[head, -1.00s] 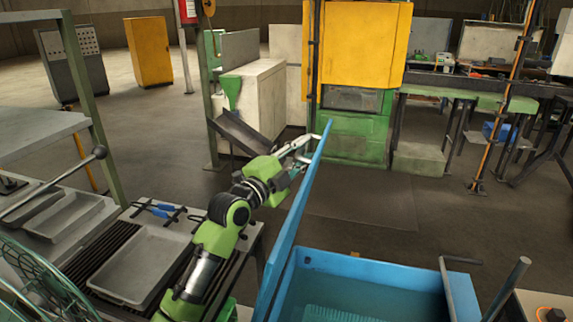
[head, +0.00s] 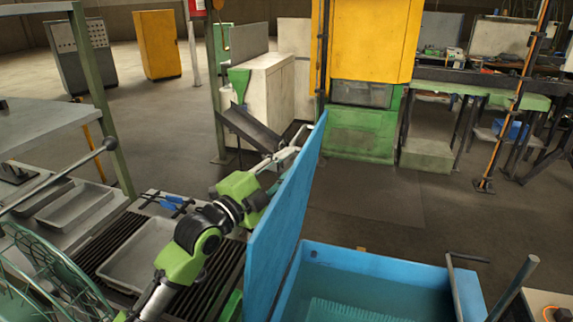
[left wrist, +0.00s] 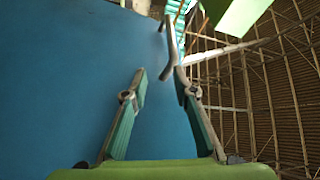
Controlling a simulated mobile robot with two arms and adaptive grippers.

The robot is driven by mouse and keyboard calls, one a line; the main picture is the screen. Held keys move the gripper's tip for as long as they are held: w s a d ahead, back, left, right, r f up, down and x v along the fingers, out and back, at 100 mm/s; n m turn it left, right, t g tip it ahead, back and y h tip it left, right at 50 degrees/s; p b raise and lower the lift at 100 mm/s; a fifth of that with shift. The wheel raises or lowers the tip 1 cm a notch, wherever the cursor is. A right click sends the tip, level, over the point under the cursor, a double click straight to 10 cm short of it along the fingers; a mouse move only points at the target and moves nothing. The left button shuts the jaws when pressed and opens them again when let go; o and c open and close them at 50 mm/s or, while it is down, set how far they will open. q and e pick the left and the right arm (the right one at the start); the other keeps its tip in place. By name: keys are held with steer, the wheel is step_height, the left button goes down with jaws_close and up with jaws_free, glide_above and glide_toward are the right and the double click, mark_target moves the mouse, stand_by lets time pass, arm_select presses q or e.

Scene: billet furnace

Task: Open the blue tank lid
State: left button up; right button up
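The blue tank lid (head: 290,220) stands raised on the left side of the blue tank (head: 385,264), with its broad face showing in the head view. It also fills the left part of the left wrist view (left wrist: 60,80). My left gripper (left wrist: 160,72) is close to the lid near its upper far end, partly hidden behind it in the head view. Its two fingers are apart. A grey bar handle (left wrist: 169,45) on the lid reaches down to between the fingertips, but no closed grip shows. The tank is uncovered and shows water inside. My right gripper is not in view.
Grey trays (head: 135,255) lie on a slatted bench left of the lid. A green wire fan guard (head: 40,270) is at the lower left. A green and yellow furnace (head: 365,95) stands behind, with open floor (head: 390,205) before it.

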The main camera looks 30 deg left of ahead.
arm_select(q)
steer(key=s+a+f+b, duration=0.2)
steer(key=s+b, duration=0.1)
steer(key=s, duration=1.2)
steer(key=shift+s+f, duration=0.3)
stand_by(0.8)
stand_by(0.4)
steer(key=shift+s, duration=0.1)
stand_by(0.4)
